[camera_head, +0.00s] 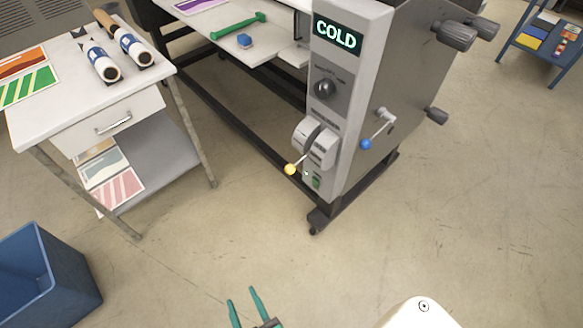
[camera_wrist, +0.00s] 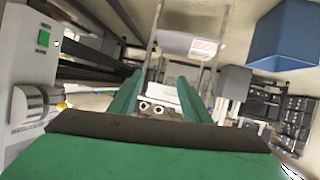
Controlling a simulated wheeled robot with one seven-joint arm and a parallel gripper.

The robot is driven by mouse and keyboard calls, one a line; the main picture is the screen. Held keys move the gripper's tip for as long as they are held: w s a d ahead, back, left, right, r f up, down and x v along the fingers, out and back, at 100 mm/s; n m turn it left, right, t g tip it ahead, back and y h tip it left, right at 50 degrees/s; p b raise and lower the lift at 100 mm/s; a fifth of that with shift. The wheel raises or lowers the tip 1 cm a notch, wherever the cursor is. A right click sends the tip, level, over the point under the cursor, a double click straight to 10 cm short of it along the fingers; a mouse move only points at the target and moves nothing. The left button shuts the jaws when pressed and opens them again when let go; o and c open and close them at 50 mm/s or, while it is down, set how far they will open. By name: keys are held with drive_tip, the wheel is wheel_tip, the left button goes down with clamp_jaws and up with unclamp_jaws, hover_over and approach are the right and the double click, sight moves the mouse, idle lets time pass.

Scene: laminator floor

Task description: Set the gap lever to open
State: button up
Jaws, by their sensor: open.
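The laminator's grey control column (camera_head: 348,90) stands right of centre in the head view, with a lit "COLD" display (camera_head: 338,36). The lever with a yellow ball knob (camera_head: 291,169) sticks out low from a slotted grey housing (camera_head: 316,143) on its front face; I cannot read its label. In the wrist view the yellow knob (camera_wrist: 62,105) shows at the left beside its housing (camera_wrist: 38,103). My gripper (camera_head: 244,296) has green fingers, open and empty, at the bottom of the head view, apart from the lever. The fingers (camera_wrist: 155,95) also show in the wrist view.
A crank with a blue knob (camera_head: 366,143) is on the column's side, and a dark dial (camera_head: 325,89) is above the lever. A white drawer table (camera_head: 60,110) stands left, a blue bin (camera_head: 45,275) lower left. Floor (camera_head: 210,235) between is clear.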

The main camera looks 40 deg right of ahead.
drive_tip(key=w+d+f+m+g+h, duration=0.1)
drive_tip(key=w+d+m+h, duration=0.1)
drive_tip(key=w+d+h, duration=0.35)
drive_tip(key=m+g+h, duration=0.6)
drive_tip(key=m+h, duration=0.4)
drive_tip(key=m, duration=0.1)
approach(291, 169)
drive_tip(key=f, duration=0.1)
drive_tip(key=shift+n+y, duration=0.25)
drive_tip(key=shift+n, duration=0.05)
drive_tip(key=x, duration=1)
drive_tip(key=shift+w+d+f, duration=0.1)
drive_tip(key=shift+w+d, duration=0.15)
drive_tip(key=shift+w, duration=0.2)
drive_tip(key=shift+c, duration=0.6)
clamp_jaws()
